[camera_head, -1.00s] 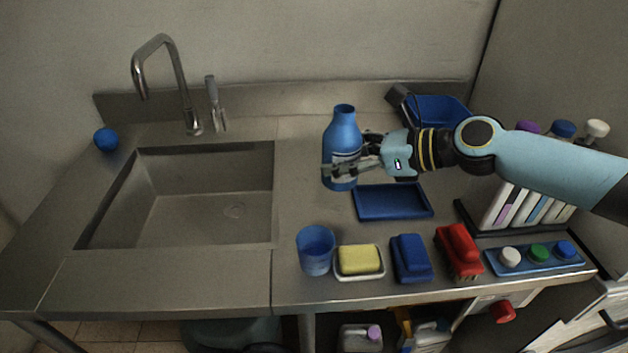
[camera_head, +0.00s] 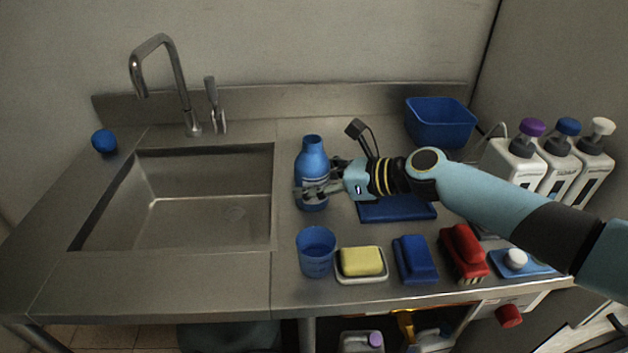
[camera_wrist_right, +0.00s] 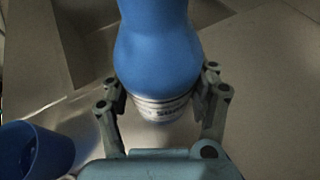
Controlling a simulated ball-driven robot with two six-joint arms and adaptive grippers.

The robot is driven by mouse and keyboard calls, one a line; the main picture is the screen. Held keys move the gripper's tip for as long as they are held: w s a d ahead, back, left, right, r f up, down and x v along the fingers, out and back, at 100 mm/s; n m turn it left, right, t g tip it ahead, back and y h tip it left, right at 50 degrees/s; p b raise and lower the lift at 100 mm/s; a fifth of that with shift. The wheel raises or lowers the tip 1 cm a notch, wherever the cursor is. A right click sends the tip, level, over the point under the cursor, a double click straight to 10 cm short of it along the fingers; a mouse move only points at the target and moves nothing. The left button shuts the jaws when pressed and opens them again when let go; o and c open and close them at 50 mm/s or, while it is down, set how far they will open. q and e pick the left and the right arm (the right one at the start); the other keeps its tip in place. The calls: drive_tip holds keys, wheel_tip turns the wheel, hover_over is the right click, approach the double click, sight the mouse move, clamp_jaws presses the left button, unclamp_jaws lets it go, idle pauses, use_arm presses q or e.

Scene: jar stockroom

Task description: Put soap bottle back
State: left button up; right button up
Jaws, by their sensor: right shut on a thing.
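The blue soap bottle (camera_head: 312,165) with a pale label is upright over the counter strip right of the sink. My right gripper (camera_head: 311,192) is shut around its lower body, at the label. In the right wrist view the bottle (camera_wrist_right: 158,50) stands between the two fingers of the gripper (camera_wrist_right: 160,100), which touch its sides. I cannot tell whether its base touches the counter. A blue tray (camera_head: 398,210) lies to the right, partly under my right arm. My left gripper is not in view.
A blue cup (camera_head: 316,252) stands close in front of the bottle. A yellow sponge (camera_head: 361,262), a blue brush (camera_head: 414,258) and a red brush (camera_head: 462,250) line the front edge. The sink (camera_head: 180,200) opens at left. White bottles (camera_head: 515,160) and a blue bin (camera_head: 440,122) are at right.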

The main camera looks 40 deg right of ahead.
drive_tip(key=shift+f, duration=0.15)
drive_tip(key=o, duration=1.3)
drive_tip(key=shift+s+d+r, duration=0.15)
drive_tip(key=shift+r, duration=0.1)
drive_tip(key=v, duration=1)
drive_tip(key=shift+s+f, duration=0.1)
drive_tip(key=shift+b+v, duration=0.3)
drive_tip(key=shift+v, duration=0.5)
